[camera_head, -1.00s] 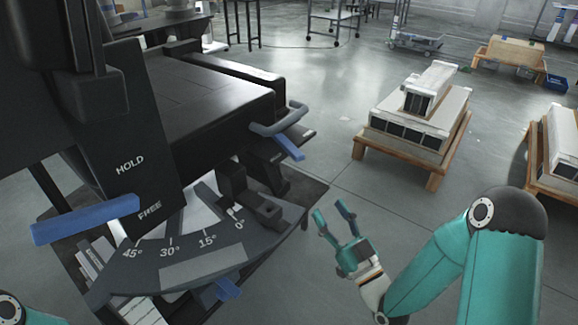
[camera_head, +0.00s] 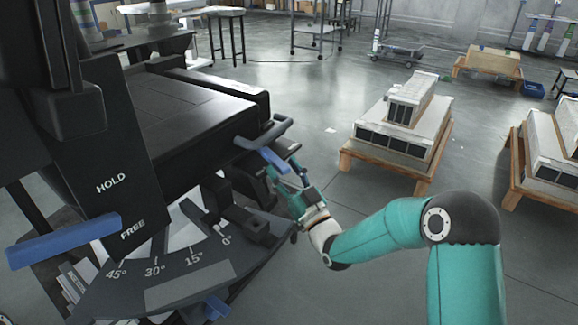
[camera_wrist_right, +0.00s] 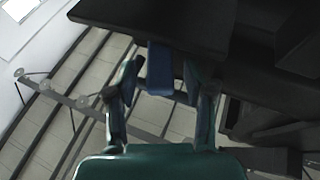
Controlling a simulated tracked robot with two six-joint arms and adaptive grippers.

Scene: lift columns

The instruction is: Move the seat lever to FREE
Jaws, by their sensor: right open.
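A blue paddle lever (camera_head: 272,160) sticks out under the front edge of the black seat block (camera_head: 205,115). My right gripper (camera_head: 285,176) is open just below this lever in the head view. In the right wrist view, the blue lever (camera_wrist_right: 160,70) shows between the two spread fingers; I cannot tell whether they touch it. A black plate (camera_head: 115,165) marked HOLD above and FREE below stands at the left. A blue bar (camera_head: 62,241) crosses near its lower end, left of FREE. My left gripper is not in view.
Pallets with white units (camera_head: 400,135) stand to the right on open floor.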

